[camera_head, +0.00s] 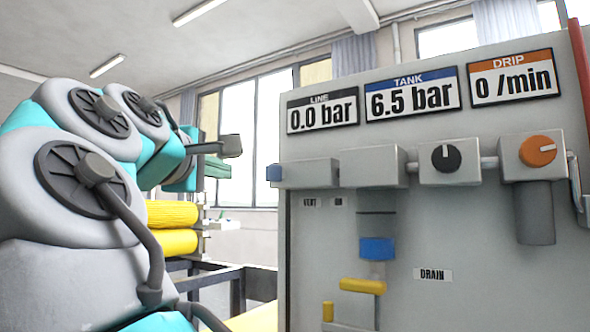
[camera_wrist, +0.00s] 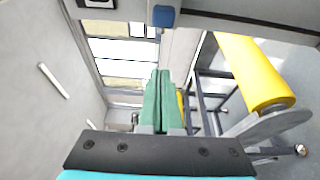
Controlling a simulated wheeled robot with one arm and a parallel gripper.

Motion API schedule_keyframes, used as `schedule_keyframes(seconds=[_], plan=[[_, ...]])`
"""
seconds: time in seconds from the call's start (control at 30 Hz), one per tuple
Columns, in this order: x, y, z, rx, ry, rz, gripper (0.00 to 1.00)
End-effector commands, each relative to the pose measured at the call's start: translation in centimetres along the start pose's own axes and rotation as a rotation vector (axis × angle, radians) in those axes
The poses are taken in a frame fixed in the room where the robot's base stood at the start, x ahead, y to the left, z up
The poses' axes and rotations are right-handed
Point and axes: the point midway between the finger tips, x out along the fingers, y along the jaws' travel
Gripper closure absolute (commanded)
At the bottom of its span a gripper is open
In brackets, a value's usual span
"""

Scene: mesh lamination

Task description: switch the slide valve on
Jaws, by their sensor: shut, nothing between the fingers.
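The slide valve (camera_head: 306,173) is a grey block at the left of the panel's pipe row, with a blue end piece (camera_head: 274,173) sticking out at its left. Labels reading VENT and ON sit below it, with the blue piece on the VENT side. The LINE display (camera_head: 322,109) reads 0.0 bar. In the wrist view the blue piece (camera_wrist: 163,16) shows at the top, beyond and apart from my fingers. My gripper (camera_wrist: 157,74) has green fingers pressed together with nothing between them. In the head view my gripper (camera_head: 229,170) is left of the blue piece, with a gap between.
The grey panel (camera_head: 430,225) also carries a TANK display (camera_head: 413,95) at 6.5 bar, a black knob (camera_head: 446,158), an orange knob (camera_head: 538,151) and a yellow lever (camera_head: 362,286). Yellow rollers (camera_head: 172,214) on a dark frame stand behind my arm.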

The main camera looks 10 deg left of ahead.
Motion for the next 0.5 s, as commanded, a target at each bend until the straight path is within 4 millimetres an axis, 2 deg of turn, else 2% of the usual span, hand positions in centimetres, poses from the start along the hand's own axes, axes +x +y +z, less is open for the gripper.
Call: schedule_keyframes(seconds=[0.03,0.2,0.5], plan=[[1.1,-0.1,-0.1,0.0,0.0,-0.004,1.0],[3.7,0.0,-0.1,-0.001,0.0,-0.002,1.0],[7.1,0.0,0.0,0.0,0.001,-0.002,1.0]])
